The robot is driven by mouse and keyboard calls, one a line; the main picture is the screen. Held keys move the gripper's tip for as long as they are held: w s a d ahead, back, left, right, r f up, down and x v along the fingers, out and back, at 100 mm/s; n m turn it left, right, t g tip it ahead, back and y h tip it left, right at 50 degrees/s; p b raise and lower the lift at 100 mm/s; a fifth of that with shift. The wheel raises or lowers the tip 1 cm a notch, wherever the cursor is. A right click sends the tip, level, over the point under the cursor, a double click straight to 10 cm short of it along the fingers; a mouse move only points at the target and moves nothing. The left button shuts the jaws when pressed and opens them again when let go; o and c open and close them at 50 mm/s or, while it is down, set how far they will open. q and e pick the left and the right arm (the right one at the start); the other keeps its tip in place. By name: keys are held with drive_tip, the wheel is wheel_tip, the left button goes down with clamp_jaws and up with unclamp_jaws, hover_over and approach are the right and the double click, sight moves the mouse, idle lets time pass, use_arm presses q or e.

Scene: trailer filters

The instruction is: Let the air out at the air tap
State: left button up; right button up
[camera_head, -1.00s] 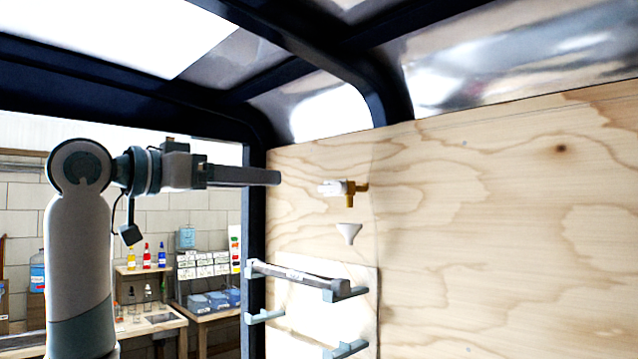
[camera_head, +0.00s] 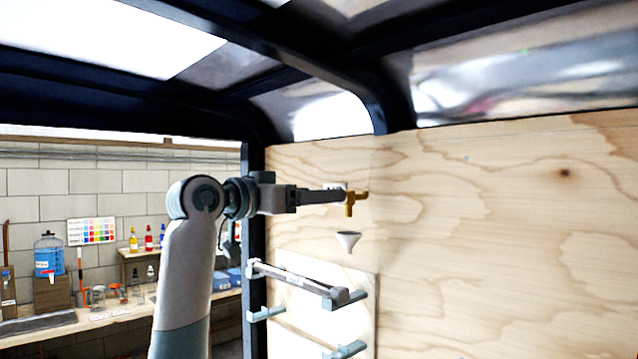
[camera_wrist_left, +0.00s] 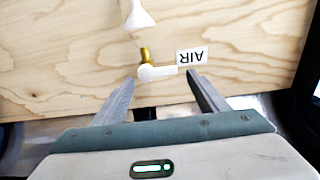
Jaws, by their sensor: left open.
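The air tap (camera_head: 351,203) is a brass fitting on the plywood wall. In the left wrist view the brass tap (camera_wrist_left: 145,54) has a white lever (camera_wrist_left: 158,72), and a white label reading AIR (camera_wrist_left: 191,56) is beside it. A white funnel (camera_head: 348,241) is on the wall below the tap; it also shows in the wrist view (camera_wrist_left: 138,16). My left gripper (camera_head: 340,196) reaches in from the left and overlaps part of the tap in the head view. In the wrist view its open fingers (camera_wrist_left: 155,84) are spread either side of the lever, with nothing gripped. My right gripper is not in view.
A rack with a grey bar (camera_head: 297,281) on blue-grey brackets (camera_head: 266,314) is on the wall below the funnel. A dark frame post (camera_head: 255,250) stands at the panel's left edge. The plywood right of the tap is clear. A workbench (camera_head: 85,321) is behind my arm.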

use_arm(q)
drive_tip(key=shift+w+d, duration=0.5)
drive_tip(key=c, duration=1.1)
drive_tip(key=shift+o, duration=0.2)
